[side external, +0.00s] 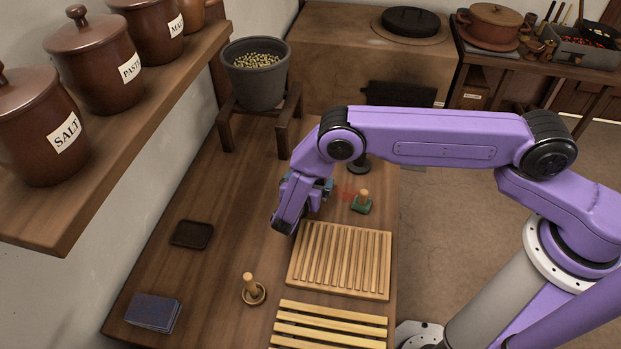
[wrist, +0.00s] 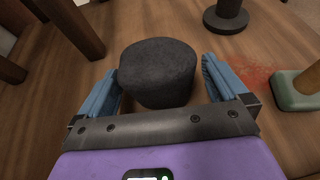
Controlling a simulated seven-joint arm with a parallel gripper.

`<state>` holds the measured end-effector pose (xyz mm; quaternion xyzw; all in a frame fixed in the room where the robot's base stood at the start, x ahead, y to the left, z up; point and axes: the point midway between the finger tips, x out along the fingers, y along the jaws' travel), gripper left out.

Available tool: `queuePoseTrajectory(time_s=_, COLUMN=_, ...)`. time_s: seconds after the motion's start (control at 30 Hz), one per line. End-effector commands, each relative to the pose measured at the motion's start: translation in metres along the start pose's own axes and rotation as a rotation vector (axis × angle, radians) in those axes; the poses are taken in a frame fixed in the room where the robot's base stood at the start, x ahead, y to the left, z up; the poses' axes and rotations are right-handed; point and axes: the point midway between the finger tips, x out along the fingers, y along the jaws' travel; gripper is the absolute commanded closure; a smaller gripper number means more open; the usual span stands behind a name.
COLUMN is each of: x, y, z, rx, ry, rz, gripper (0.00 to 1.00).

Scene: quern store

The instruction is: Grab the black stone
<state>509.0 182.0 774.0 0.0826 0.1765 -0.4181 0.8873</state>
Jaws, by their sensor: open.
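The black stone (wrist: 158,72) is a dark, rounded, flat-topped block on the wooden table in the wrist view. My gripper (wrist: 160,82) is open, with one blue finger on each side of the stone. The left finger looks very close to the stone, and a small gap shows at the right finger. I cannot tell whether either touches it. In the side external view my gripper (side external: 308,190) is low over the table, and my arm hides the stone.
Right of the stone stand a dark round-based post (wrist: 226,16) and a green block with a wooden peg (wrist: 297,90), with a red smear (wrist: 252,72) between. A grey pot (side external: 256,82) sits on a wooden stand behind. A slatted rack (side external: 340,260) lies in front.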

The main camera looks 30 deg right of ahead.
Motion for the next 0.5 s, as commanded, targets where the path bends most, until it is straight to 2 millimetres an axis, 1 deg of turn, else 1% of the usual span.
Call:
queuePoseTrajectory(time_s=0.03, x=0.0075, y=0.0000, z=0.0000, rx=0.001, ry=0.000, rz=-0.001, gripper=0.00)
queuePoseTrajectory(time_s=0.1, x=0.0138, y=0.0000, z=-0.0001, rx=0.001, ry=0.001, rz=-0.001, gripper=0.00)
queuePoseTrajectory(time_s=0.33, x=0.0156, y=0.0007, z=-0.0001, rx=0.001, ry=0.001, rz=0.001, gripper=0.00)
queuePoseTrajectory(time_s=0.37, x=0.0155, y=0.0006, z=-0.0001, rx=0.001, ry=0.001, rz=0.001, gripper=0.06)
queuePoseTrajectory(time_s=0.4, x=0.0155, y=0.0006, z=-0.0001, rx=0.001, ry=0.001, rz=0.001, gripper=0.20)
queuePoseTrajectory(time_s=0.47, x=0.0154, y=0.0006, z=-0.0001, rx=0.001, ry=0.001, rz=0.001, gripper=0.39)
queuePoseTrajectory(time_s=0.5, x=0.0153, y=0.0006, z=-0.0001, rx=0.001, ry=0.001, rz=0.001, gripper=0.52)
